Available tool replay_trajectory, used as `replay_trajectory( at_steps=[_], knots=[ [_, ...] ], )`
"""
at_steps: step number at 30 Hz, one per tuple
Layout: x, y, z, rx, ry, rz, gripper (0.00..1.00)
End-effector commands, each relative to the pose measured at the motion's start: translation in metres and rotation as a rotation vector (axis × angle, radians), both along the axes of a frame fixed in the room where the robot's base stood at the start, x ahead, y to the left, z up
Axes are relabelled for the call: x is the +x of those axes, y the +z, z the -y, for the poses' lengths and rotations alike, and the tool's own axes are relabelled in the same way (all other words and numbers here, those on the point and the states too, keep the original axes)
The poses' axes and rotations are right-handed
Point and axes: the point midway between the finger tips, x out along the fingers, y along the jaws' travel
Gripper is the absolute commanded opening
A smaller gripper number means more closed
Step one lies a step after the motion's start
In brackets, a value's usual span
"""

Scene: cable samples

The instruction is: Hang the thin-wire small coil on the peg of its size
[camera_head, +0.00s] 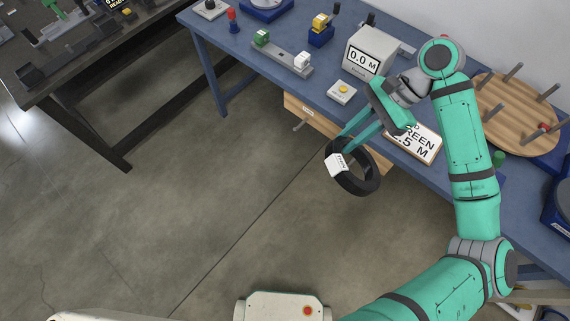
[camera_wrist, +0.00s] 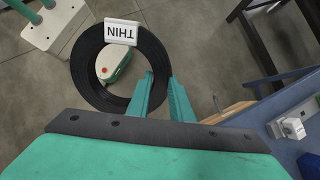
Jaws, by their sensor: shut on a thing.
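The coil (camera_head: 371,184) is a black ring with a white tag. It hangs in the air in front of the blue table. In the wrist view the coil (camera_wrist: 82,76) shows its tag (camera_wrist: 121,31) reading THIN. My gripper (camera_head: 345,143) is shut on the coil at one side of its ring; its two fingers also show in the wrist view (camera_wrist: 163,88). The round wooden board (camera_head: 490,92) with several upright pegs lies on the table at the right, apart from the coil. Peg sizes are hard to tell; my arm stands partly in front of the board.
A sign (camera_head: 428,153) reading GREEN and partly covered lies near the table's front edge. A display box (camera_head: 372,50) reading 0.0 M and a yellow-button box (camera_head: 342,92) stand behind my gripper. A wooden drawer (camera_head: 312,119) is under the table. Open floor lies in front.

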Motion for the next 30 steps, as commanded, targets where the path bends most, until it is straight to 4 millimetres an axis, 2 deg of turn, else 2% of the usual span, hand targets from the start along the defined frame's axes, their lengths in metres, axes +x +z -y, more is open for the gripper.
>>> replay_trajectory(
  at_steps=[3,18,30],
  knots=[
    [0.009,-0.003,0.008,0.075,-0.234,-0.02,0.0],
    [0.033,-0.029,0.031,0.326,-1.086,0.042,0.0],
    [0.043,-0.056,0.039,0.447,-1.48,0.148,0.0]
  ],
)
